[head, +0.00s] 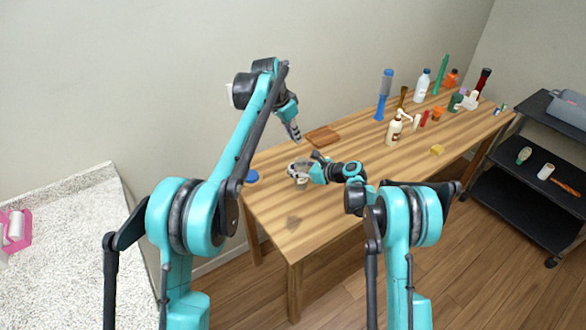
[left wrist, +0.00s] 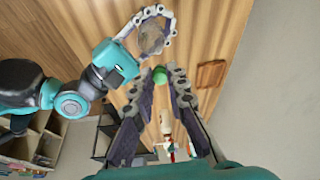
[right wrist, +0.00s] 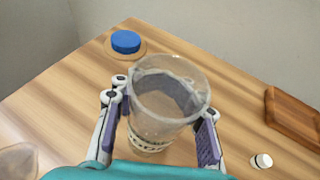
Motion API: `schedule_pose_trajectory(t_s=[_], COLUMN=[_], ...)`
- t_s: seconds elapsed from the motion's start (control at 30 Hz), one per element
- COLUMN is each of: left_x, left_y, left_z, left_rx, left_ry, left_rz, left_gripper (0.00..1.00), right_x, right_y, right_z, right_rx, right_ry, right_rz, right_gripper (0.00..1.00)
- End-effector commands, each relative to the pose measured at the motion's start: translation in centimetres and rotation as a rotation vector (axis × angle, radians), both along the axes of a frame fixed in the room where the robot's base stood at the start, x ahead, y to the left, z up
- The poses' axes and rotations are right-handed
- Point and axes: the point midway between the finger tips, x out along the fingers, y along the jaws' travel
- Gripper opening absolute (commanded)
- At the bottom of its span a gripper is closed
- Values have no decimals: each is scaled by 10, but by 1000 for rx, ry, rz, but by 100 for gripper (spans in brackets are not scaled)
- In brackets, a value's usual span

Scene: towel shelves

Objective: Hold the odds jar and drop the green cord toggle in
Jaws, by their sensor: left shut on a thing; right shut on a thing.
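The odds jar (right wrist: 165,92) is clear, open-topped and lettered near its base. My right gripper (right wrist: 160,112) is shut around its sides, and the jar stands upright near the table's left end. The jar shows small between my right gripper's fingers (head: 300,172) in the head view, and from above in the left wrist view (left wrist: 152,38). My left gripper (left wrist: 160,78) is shut on the green cord toggle (left wrist: 160,74) at its fingertips. In the head view my left gripper (head: 296,134) is raised above the table, up and left of the jar; the toggle is not discernible there.
A blue lid (right wrist: 126,41) lies on a round wooden disc beside the jar. A brown board (right wrist: 295,118) and a small white piece (right wrist: 262,160) lie to the right. Several bottles, including a white pump bottle (head: 394,128), stand further along the wooden table (head: 330,215).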

Motion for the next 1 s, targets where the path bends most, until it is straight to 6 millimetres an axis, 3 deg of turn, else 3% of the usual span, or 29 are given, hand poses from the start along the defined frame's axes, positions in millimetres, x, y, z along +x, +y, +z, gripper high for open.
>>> schedule_pose_trajectory(t_s=[0.3,0.67,0.7,0.77,1.0], left_x=[0,0,0,0,0], left_y=[0,0,0,0,0], left_z=[-31,-35,-35,-35,-35], left_rx=[0,0,0,0,0], left_ry=[0,0,0,0,0], left_rz=[0,0,0,0,0], left_gripper=[6,6,25,38,38], right_x=[0,0,0,0,0], right_y=[0,0,0,0,0], right_z=[0,0,0,0,0], right_rx=[0,0,0,0,0], right_ry=[0,0,0,0,0], right_rz=[0,0,0,0,0], right_gripper=[4,4,4,4,4])
